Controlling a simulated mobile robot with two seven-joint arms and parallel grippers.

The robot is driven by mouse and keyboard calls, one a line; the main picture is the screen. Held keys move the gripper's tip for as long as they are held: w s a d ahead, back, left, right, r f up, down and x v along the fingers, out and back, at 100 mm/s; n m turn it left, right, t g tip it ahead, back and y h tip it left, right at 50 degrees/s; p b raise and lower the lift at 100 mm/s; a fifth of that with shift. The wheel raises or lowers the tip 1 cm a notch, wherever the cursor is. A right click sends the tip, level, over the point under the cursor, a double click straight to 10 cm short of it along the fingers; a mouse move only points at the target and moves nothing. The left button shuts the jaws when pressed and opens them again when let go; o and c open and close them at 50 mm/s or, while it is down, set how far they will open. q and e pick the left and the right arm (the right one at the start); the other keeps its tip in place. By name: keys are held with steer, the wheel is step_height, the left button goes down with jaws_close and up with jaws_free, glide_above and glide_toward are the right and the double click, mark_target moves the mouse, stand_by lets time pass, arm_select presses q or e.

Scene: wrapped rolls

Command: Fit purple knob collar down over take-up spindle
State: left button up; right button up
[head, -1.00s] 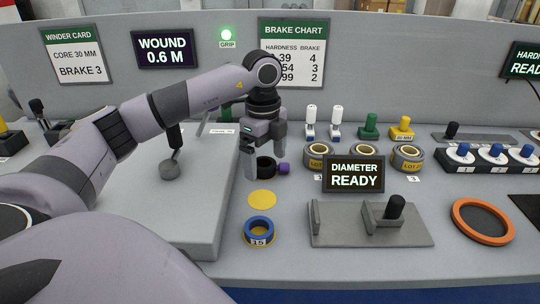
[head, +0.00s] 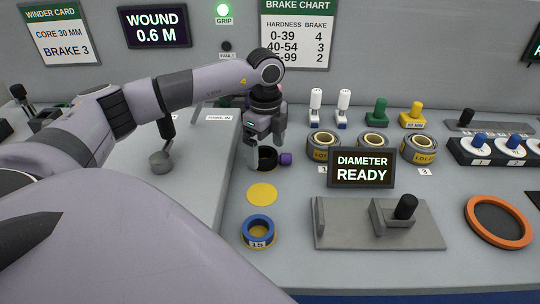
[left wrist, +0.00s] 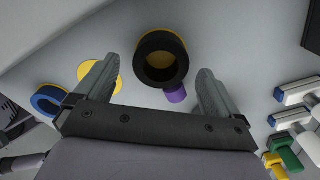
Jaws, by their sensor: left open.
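The collar (head: 267,158) is a black ring with a purple knob (head: 286,158) on its right side. It rests at the left of the bench, by the raised grey block. My left gripper (head: 264,156) points down at it, open, with a finger on either side. In the left wrist view the collar (left wrist: 160,60) lies ahead of the open fingers (left wrist: 160,80), with the purple knob (left wrist: 176,93) toward the palm. A yellow edge shows behind the ring. I cannot make out the take-up spindle for certain; my left arm covers part of the block. My right gripper is out of view.
A yellow disc (head: 262,193) and a blue ring marked 15 (head: 258,231) lie in front of the collar. The "Diameter ready" display (head: 361,170) and wrapped rolls (head: 323,146) stand to the right. A raised grey block (head: 195,200) borders the left.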

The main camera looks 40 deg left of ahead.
arm_select(q)
steer(key=shift+f, duration=0.7)
steer(key=c, duration=1.3)
steer(key=shift+r, duration=0.2)
